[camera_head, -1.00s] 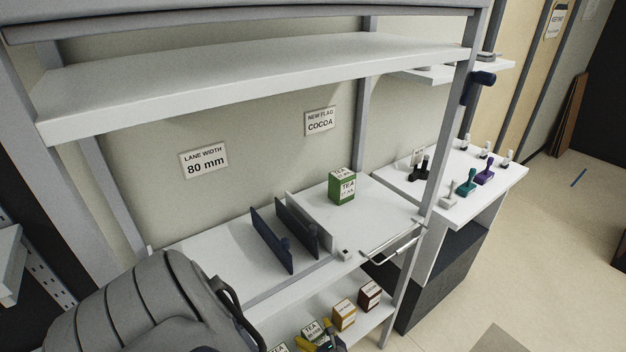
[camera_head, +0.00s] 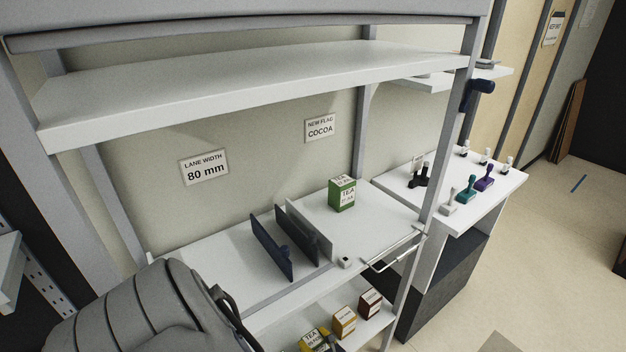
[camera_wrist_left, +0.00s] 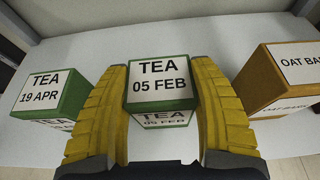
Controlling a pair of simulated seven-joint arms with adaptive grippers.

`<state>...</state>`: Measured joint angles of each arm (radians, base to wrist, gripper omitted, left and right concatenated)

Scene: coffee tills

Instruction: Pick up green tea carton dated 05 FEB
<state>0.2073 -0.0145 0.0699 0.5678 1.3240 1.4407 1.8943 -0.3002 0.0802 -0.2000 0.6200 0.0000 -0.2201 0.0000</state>
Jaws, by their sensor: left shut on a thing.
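In the left wrist view, the green tea carton marked TEA 05 FEB (camera_wrist_left: 160,84) stands between the yellow fingers of my left gripper (camera_wrist_left: 160,105). The fingers are shut on its two sides. Its white label faces the camera, with a second label below. In the head view, the gripper (camera_head: 318,342) shows only partly at the bottom edge, at the lower shelf, with the carton mostly hidden or cut off there. My right gripper is not in view.
A green tea carton marked 19 APR (camera_wrist_left: 48,98) stands left of the gripper. An orange oat bar carton (camera_wrist_left: 282,80) stands close on the right. A brown carton (camera_head: 369,303) is farther right on the lower shelf. Another green tea carton (camera_head: 342,195) and dark dividers (camera_head: 270,247) stand on the shelf above.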

